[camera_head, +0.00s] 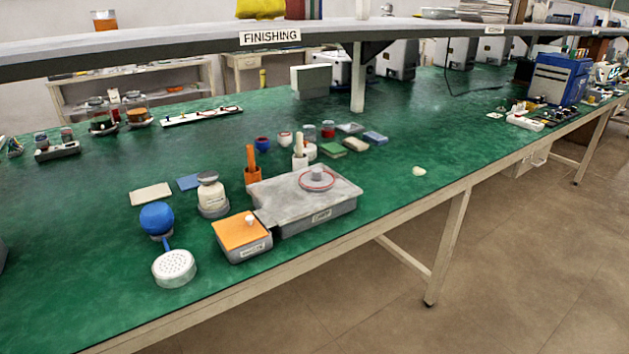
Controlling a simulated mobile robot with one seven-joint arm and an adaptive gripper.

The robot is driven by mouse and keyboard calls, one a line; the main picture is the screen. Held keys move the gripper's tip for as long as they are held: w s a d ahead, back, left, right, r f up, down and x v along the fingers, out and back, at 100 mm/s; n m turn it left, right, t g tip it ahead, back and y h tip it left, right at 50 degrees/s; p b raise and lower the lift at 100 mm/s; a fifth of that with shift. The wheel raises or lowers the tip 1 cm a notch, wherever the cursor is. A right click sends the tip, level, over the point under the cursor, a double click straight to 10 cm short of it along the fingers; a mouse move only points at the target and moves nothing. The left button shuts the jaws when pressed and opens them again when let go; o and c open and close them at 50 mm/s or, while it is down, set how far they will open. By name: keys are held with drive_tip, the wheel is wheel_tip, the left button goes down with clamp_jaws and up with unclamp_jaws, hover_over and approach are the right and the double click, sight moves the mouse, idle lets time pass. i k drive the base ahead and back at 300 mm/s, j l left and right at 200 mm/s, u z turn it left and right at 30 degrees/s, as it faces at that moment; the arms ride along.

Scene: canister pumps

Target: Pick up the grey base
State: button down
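A large grey box (277,204) with a label on its front stands near the front edge of the green table. A grey round piece with a knob and a red ring (318,180) rests on its top. Left of it is a smaller box with an orange top (241,231), a grey lower body and a white knob. I cannot tell which grey part is the grey base. A blue ball (157,218) sits on a small stand, beside a white perforated round head (174,266). My gripper is not in view.
Flat pads (151,194) lie at the left. A shelf (198,42) marked FINISHING spans the back, with a post.

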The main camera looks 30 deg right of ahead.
sight(316, 180)
drive_tip(key=i+l, duration=0.1)
drive_tip(key=l, duration=1.15)
drive_tip(key=i+l+u, duration=0.1)
drive_tip(key=l, duration=2.4)
drive_tip(key=i+u, duration=0.05)
